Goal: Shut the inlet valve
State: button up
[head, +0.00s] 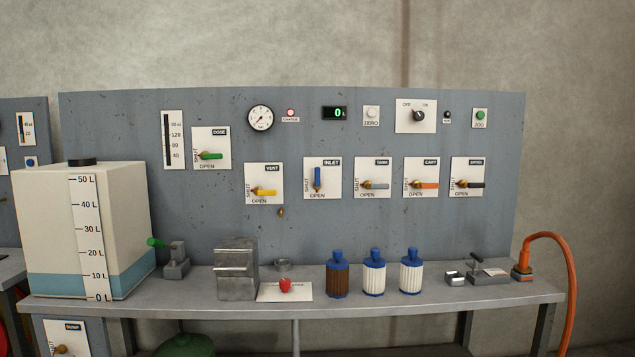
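The inlet valve's blue lever (317,178) stands upright on the white plate marked INLET (332,178), in the middle of the grey panel. It points up from its pivot. The plate has SHUT written upright along its left side and OPEN written level along its bottom. The lever lies along the direction of the SHUT lettering, across the OPEN lettering. My gripper is not in view.
Yellow vent (266,192), green dose (211,155), grey (377,185) and orange (427,185) levers lie level nearby. Below, the bench (430,300) holds blue-capped cartridges (374,275), a metal block (237,270) and a large tank (120,220).

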aim_at(316, 185)
jog(key=i+l, duration=1.05)
jog(key=i, duration=0.2)
jog(key=i+l, duration=0.3)
jog(key=i, duration=0.15)
jog(key=i+l, duration=0.25)
jog(key=i, duration=0.2)
jog(key=u, duration=0.05)
